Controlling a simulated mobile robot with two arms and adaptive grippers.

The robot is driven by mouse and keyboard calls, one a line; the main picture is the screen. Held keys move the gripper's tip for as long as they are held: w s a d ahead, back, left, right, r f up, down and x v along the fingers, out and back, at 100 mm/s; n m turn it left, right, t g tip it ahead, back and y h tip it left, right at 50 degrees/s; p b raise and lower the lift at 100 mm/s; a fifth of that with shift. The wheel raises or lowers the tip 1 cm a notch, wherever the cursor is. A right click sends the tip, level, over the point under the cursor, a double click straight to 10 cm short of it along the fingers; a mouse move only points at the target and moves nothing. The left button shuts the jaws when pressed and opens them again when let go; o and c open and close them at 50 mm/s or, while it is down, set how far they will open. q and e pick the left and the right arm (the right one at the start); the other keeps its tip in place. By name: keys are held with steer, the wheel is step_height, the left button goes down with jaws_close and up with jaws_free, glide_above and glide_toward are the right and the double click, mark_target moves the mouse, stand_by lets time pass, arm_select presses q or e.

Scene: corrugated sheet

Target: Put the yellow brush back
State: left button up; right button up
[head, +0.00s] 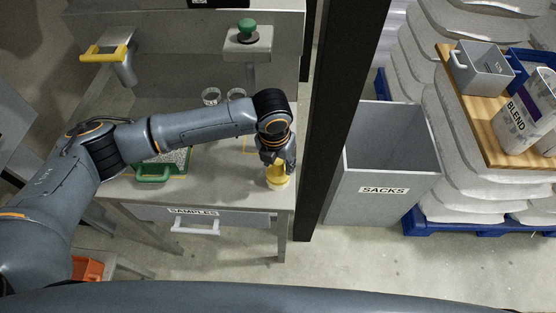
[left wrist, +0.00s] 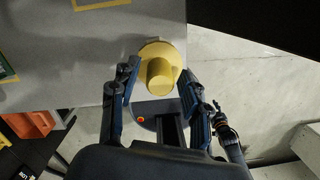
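The yellow brush (head: 277,178) stands near the right front corner of the grey bench (head: 262,199). My left gripper (head: 277,156) is right above it, pointing down. In the left wrist view the brush (left wrist: 153,52) has a round yellow base and a thick upright handle. The open fingers of my left gripper (left wrist: 160,80) are on either side of the handle, with gaps visible. A yellow outline (left wrist: 100,3) is marked on the bench; in the head view my arm partly hides it. Part of what looks like my right arm shows in the left wrist view, its fingers unclear.
A green-handled tool (head: 153,175) lies left on the bench. A dark post (head: 333,110) rises just right of the bench, beside the SACKS bin (head: 384,190).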

mark_target(276, 177)
arm_select(q)
step_height(276, 177, up, 12)
steer(key=s, duration=0.1)
steer(key=shift+s+a+r, duration=0.15)
steer(key=shift+s+a, duration=0.05)
steer(key=shift+a, duration=0.05)
stand_by(0.4)
stand_by(0.4)
